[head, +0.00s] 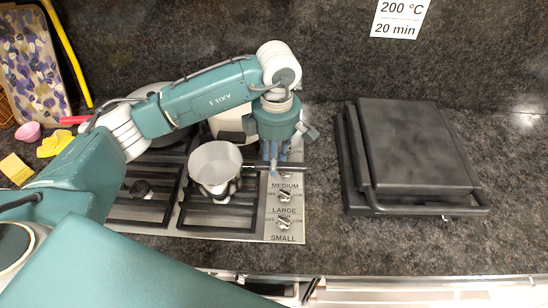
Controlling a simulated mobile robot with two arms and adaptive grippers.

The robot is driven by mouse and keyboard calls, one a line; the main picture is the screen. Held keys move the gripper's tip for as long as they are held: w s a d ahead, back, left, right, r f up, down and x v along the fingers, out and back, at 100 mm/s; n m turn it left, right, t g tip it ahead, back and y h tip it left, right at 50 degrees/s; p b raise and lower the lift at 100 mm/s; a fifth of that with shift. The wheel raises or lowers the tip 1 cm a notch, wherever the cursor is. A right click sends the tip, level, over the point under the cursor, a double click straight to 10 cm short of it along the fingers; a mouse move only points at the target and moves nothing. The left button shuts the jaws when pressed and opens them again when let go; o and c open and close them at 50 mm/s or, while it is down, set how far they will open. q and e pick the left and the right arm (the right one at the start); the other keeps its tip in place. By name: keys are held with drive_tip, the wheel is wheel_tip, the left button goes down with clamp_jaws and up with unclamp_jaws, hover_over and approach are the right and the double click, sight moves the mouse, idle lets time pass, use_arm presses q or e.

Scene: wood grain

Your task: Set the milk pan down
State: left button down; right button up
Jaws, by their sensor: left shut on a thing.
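The milk pan (215,163) is a small light-grey pan with a dark handle pointing right. It is over the front right burner of the gas hob (212,222); I cannot tell whether its base touches the grate. My left gripper (273,169) points down and is shut on the pan's handle, just right of the pan body. The handle's end sticks out to the right of the fingers, above the knob panel (284,210). My right gripper is not in view.
A closed black contact grill (415,150) stands on the dark counter at right. A pale pot (228,128) and a dark pan (150,105) stand on the back of the hob. Counter between hob and grill is clear.

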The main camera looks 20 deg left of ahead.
use_arm(q)
drive_tip(key=shift+f, duration=0.45)
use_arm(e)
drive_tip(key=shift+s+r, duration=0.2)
use_arm(q)
drive_tip(key=shift+f, duration=0.1)
drive_tip(key=shift+f, duration=0.1)
drive_tip(key=c, duration=1.4)
unclamp_jaws()
drive_tip(key=shift+o, duration=0.2)
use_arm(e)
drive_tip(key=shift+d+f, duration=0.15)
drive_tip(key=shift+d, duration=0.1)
